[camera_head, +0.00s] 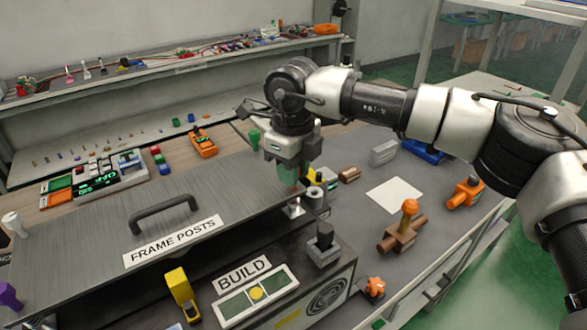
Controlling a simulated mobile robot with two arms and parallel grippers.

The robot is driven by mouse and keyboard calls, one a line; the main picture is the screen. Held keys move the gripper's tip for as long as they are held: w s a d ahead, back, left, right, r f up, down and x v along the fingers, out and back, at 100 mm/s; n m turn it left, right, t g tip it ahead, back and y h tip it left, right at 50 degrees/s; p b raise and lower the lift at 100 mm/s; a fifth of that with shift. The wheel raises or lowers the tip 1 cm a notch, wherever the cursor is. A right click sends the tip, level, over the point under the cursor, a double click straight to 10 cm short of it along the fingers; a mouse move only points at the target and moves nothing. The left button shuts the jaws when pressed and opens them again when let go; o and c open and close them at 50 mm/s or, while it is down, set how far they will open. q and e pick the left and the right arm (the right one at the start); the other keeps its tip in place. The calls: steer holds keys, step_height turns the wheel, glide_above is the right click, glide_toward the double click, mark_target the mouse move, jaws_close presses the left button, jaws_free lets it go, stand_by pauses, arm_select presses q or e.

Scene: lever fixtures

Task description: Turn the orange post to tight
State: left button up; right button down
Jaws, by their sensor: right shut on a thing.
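My right gripper (289,174) reaches down from the right arm to the right end of the grey frame-posts panel (95,225). Its greenish fingers are shut on a post above a small metal base (294,209). A little orange of the post (303,182) shows beside the fingers. The fingers hide most of it, so its turn angle and any tight mark cannot be told. My left gripper is not in view.
A black handle (163,213) stands up from the panel. A green post (255,141) is behind the gripper. A grey lever fixture (323,247) and a metal cylinder (315,203) are close in front. A brown fixture with an orange knob (410,207) is to the right.

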steer(key=m+b, duration=0.1)
steer(key=m, duration=0.1)
steer(key=m+b, duration=0.1)
steer(key=b, duration=0.1)
steer(key=shift+f+m, duration=0.2)
steer(key=shift+m, duration=0.2)
steer(key=m+b, duration=0.4)
steer(key=m, duration=0.2)
steer(key=shift+r, duration=0.1)
steer(key=m+b, duration=0.3)
steer(key=m, duration=0.3)
steer(key=shift+m, duration=0.4)
steer(key=m+b, duration=0.2)
steer(key=m, duration=0.3)
steer(key=shift+r+b, duration=0.15)
steer(key=shift+b, duration=0.25)
steer(key=shift+m, duration=0.3)
steer(key=c, duration=0.9)
jaws_free()
steer(key=shift+c, duration=0.2)
